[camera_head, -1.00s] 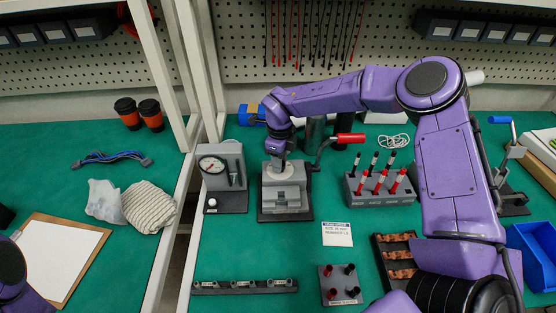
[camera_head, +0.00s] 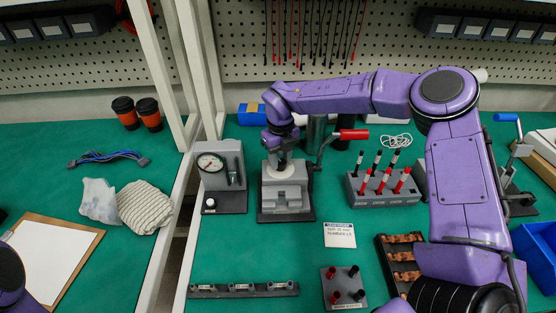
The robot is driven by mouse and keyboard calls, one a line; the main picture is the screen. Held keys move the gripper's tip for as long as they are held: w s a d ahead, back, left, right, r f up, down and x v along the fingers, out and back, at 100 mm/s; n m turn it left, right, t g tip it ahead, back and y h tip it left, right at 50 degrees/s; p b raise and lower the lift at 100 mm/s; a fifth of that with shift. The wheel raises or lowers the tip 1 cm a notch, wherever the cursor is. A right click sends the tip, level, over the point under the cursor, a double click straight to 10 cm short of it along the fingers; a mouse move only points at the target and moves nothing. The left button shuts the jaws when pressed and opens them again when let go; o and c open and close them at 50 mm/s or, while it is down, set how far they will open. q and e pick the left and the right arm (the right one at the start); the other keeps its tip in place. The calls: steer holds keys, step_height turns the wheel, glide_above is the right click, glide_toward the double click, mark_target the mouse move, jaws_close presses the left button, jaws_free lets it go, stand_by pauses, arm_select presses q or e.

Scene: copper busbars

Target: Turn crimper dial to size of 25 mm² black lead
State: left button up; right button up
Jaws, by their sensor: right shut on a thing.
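The crimper (camera_head: 286,200) is a grey block-shaped press on a dark base plate at the middle of the right-hand green bench. Its pale round dial (camera_head: 284,165) lies on top. My right gripper (camera_head: 281,152) points down at the dial from above and is shut on it; the fingers partly hide the dial and its markings cannot be read. A lever with a red handle (camera_head: 353,134) rises at the crimper's right. Black and red leads (camera_head: 384,178) stand upright in a grey rack to the right; their sizes are too small to read. My left gripper is not in view.
A gauge stand (camera_head: 220,178) is close at the crimper's left. A printed card (camera_head: 340,235), a small block with red and black pieces (camera_head: 344,287), and a dark strip holder (camera_head: 243,289) lie in front. A copper-part tray (camera_head: 395,258) is at right. Bench between card and strip is clear.

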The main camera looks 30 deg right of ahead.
mark_target(280, 161)
steer(key=shift+w+r, duration=0.15)
stand_by(0.4)
steer(key=o, duration=1)
steer(key=shift+o, duration=0.2)
step_height(280, 161, up, 10)
steer(key=b, duration=0.1)
steer(key=shift+r, duration=0.2)
